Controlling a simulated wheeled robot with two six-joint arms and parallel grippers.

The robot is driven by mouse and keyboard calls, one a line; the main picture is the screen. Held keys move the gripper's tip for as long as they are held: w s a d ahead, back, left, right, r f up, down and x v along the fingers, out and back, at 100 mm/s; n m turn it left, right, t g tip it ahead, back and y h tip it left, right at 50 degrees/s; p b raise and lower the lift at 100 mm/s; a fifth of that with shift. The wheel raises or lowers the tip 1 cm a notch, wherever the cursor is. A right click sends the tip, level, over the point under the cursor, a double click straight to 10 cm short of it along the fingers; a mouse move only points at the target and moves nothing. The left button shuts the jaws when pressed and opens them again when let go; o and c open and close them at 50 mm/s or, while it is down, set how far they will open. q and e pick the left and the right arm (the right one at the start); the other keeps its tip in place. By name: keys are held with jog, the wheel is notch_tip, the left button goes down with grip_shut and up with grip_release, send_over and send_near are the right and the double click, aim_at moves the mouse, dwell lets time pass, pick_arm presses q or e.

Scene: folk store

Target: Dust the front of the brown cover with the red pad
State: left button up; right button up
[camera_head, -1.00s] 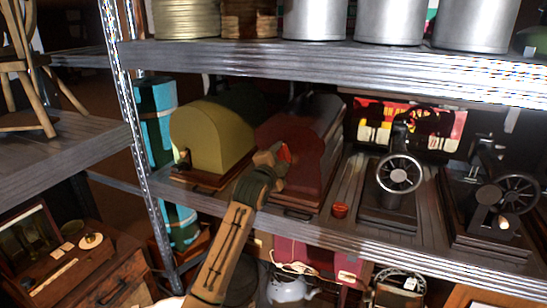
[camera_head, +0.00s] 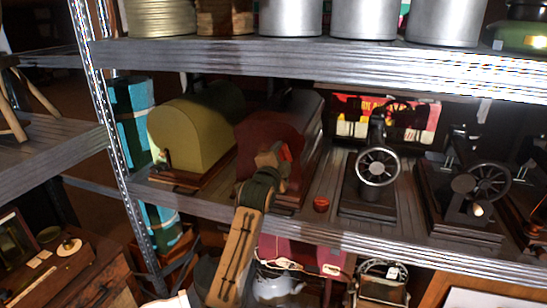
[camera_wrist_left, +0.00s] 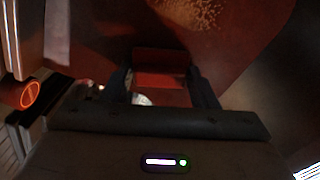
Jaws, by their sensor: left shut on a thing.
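The brown cover (camera_head: 262,130) is a dark red-brown, round-topped case on the middle shelf, right of an olive cover. My left gripper (camera_head: 272,160) is in front of its lower right front. The gripper is shut on the red pad (camera_head: 285,152), of which only a small part shows in the head view. In the left wrist view the red pad (camera_wrist_left: 160,81) sits between the two fingers, close to the cover's front (camera_wrist_left: 110,25). A speckled tan dust patch (camera_wrist_left: 190,12) shows on that front above the pad. I cannot tell whether the pad touches. My right gripper is not in view.
The olive cover (camera_head: 188,138) stands left of the brown one. A small red pot (camera_head: 321,204) and a black machine with a handwheel (camera_head: 377,167) stand to the right. The upper shelf edge (camera_head: 300,60) runs above; the shelf's front edge (camera_head: 330,232) lies below.

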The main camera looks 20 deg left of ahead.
aim_at(254, 148)
pick_arm(q)
jog(key=shift+w+d, duration=0.1)
jog(key=shift+d, duration=0.7)
jog(key=shift+a+r, duration=0.15)
jog(key=shift+a, duration=0.1)
jog(key=shift+s+a, duration=0.2)
jog(key=shift+a, duration=2.55)
jog(key=shift+s+a, duration=0.2)
jog(key=shift+a, duration=2.55)
jog(key=shift+s+d, duration=0.1)
jog(key=shift+d, duration=0.05)
jog(key=shift+s, duration=0.3)
jog(key=shift+s+d, duration=0.15)
jog(key=shift+s, duration=2.45)
